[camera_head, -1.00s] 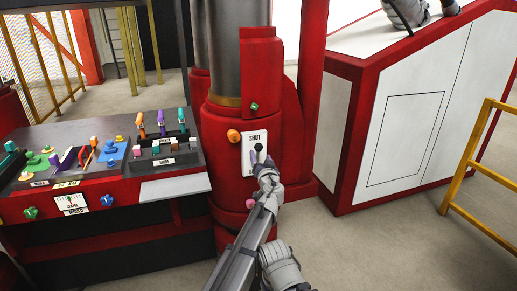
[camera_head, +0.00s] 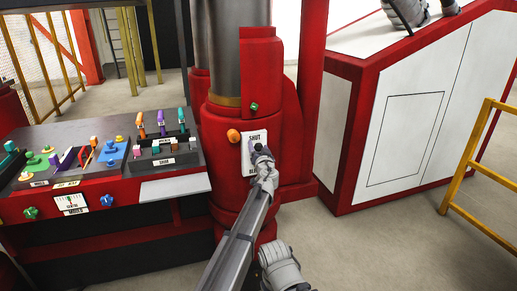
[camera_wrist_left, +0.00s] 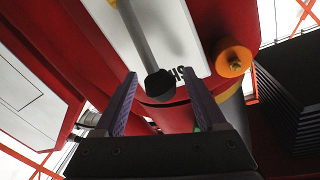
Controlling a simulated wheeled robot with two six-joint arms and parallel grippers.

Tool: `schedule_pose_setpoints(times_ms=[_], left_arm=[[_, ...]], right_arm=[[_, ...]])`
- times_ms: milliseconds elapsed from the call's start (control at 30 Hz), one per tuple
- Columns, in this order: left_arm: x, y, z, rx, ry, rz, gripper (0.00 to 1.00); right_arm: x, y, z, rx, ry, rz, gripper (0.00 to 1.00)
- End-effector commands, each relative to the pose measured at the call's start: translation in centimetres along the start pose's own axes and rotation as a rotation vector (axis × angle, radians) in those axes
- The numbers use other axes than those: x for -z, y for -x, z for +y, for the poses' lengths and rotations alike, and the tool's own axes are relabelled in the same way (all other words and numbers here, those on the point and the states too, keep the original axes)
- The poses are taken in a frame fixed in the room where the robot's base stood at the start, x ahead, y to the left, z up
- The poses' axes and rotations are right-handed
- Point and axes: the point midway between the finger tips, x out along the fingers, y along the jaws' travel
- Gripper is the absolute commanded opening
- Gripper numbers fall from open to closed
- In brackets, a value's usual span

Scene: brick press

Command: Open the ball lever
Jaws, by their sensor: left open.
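The ball lever (camera_wrist_left: 160,85) has a black ball on a grey stem, and it stands out from a white plate (camera_head: 249,143) on the red press column. The plate reads SHUT at its top; its lower label is mostly hidden by my gripper. My left gripper (camera_head: 260,152) is in front of the plate and covers most of the lever in the head view. In the left wrist view the gripper (camera_wrist_left: 160,88) is open, with the ball between the two fingertips in the picture. I cannot tell whether the fingers touch it. My right gripper is not in view.
An orange knob (camera_head: 233,135) sits just left of the plate, and a green knob (camera_head: 254,107) above it. A control desk (camera_head: 110,197) with many coloured levers stands at left. A white, red-edged cabinet (camera_head: 405,125) and a yellow rail (camera_head: 468,160) are at right.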

Motion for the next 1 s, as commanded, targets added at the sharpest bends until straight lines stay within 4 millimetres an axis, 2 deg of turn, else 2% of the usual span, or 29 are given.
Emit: schedule_pose_setpoints(times_ms=[133, 767, 1000], left_arm=[[-0.01, 0.07, -0.03, 0.000, 0.000, 0.000, 0.73], [-0.01, 0.08, -0.03, 0.000, 0.000, 0.000, 0.02], [-0.01, 0.08, -0.02, 0.000, 0.000, 0.000, 0.00]], right_arm=[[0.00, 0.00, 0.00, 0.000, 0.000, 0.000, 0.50], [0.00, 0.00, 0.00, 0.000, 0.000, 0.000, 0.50], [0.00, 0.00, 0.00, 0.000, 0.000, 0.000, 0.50]])
